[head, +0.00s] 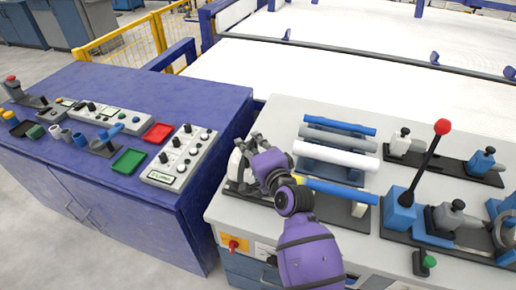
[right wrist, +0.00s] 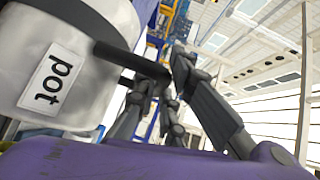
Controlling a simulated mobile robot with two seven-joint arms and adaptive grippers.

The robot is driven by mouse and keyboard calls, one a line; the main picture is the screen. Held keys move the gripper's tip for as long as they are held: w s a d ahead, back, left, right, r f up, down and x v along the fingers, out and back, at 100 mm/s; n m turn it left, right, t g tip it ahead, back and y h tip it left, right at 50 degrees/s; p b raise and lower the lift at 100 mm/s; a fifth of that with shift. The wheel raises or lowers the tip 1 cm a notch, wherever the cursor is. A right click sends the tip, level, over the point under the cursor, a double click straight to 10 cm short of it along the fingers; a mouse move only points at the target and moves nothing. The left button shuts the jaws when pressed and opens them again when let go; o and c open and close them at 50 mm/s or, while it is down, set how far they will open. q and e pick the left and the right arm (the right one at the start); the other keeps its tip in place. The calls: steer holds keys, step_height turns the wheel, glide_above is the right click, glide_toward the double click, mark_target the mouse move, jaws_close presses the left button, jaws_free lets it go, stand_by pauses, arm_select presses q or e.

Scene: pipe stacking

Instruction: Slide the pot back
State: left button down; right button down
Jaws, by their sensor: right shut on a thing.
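The pot (right wrist: 90,35) is a white rounded body with a label reading "pot"; it fills the left of the right wrist view. A dark handle (right wrist: 130,62) sticks out from its side. In the head view the pot (head: 236,165) is a small white part at the left end of a dark base on the grey bench, partly hidden by my gripper. My right gripper (head: 257,142) is beside the pot, and its grey fingers (right wrist: 155,95) are shut around the handle. My left gripper is not in view.
Behind my right wrist a rack holds blue, grey and white pipes (head: 335,158). A blue pipe (head: 343,192) lies in front of it. A lever with a red knob (head: 442,127) stands to the right. The purple cabinet (head: 75,150) at left carries control boxes and trays.

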steer(key=c, duration=1.8)
jaws_free()
steer(key=shift+a, duration=0.35)
steer(key=shift+d, duration=0.15)
steer(key=v, duration=1.2)
